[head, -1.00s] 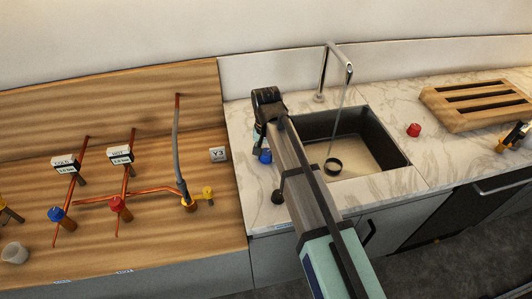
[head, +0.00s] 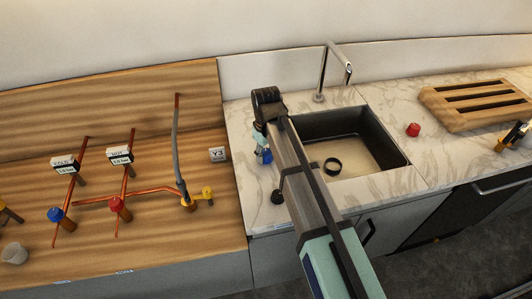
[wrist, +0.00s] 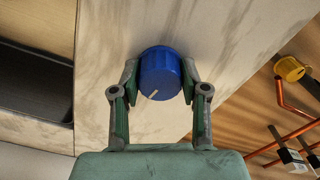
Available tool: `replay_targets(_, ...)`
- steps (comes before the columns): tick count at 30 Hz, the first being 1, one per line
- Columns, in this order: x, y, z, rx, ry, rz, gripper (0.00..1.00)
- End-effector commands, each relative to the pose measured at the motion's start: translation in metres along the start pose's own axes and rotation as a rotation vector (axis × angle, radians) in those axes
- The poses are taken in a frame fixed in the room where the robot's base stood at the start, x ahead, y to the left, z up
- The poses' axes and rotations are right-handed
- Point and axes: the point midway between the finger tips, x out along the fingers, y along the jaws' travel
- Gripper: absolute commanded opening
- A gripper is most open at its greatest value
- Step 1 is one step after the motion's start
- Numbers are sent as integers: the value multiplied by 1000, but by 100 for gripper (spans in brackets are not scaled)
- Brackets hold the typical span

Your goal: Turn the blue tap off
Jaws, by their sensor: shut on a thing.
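The blue tap knob (wrist: 160,70) sits on the marble counter beside the sink. In the wrist view it is between my two fingers, with a pale mark at its lower left edge. My gripper (wrist: 160,82) is shut on it from both sides. In the head view, my arm hides most of my gripper, and the blue knob (head: 265,158) shows partly beside the arm. The spout (head: 336,62) over the sink (head: 390,150) shows no water stream now. A dark ring (head: 332,166) lies in the sink.
A second blue tap (head: 56,214), a red tap (head: 118,204) and a yellow tap (head: 207,193) sit on copper pipes on the wooden bench at left. A red knob (head: 413,130) and a wooden rack (head: 470,106) are right of the sink.

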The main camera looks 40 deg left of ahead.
Motion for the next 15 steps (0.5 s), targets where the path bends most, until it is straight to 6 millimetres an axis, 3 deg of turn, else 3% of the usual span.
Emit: replay_targets(15, 2, 0, 1, -208, -3, -2, 10)
